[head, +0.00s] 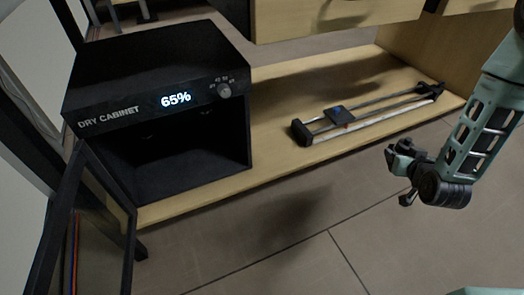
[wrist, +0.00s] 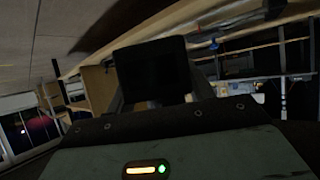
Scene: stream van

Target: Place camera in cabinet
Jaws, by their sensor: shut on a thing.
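The dry cabinet (head: 150,85) is a black box at the left in the head view, with a lit 65% display. Its glass door (head: 105,215) stands open toward the lower left. The inside (head: 190,155) is dark and looks empty. My gripper (wrist: 157,92) is shut on a dark, boxy thing, which I take to be the camera (wrist: 152,68), in the middle of the wrist view. In the head view the end of my arm (head: 408,168) is at the right, over the floor, well apart from the cabinet. I cannot make out the camera there.
A slider rail (head: 365,112) lies on the wooden shelf (head: 270,135), right of the cabinet. A wooden drawer unit (head: 330,15) overhangs the shelf at the back. The tiled floor (head: 300,240) in front is clear. The open door's edge sticks out at the left.

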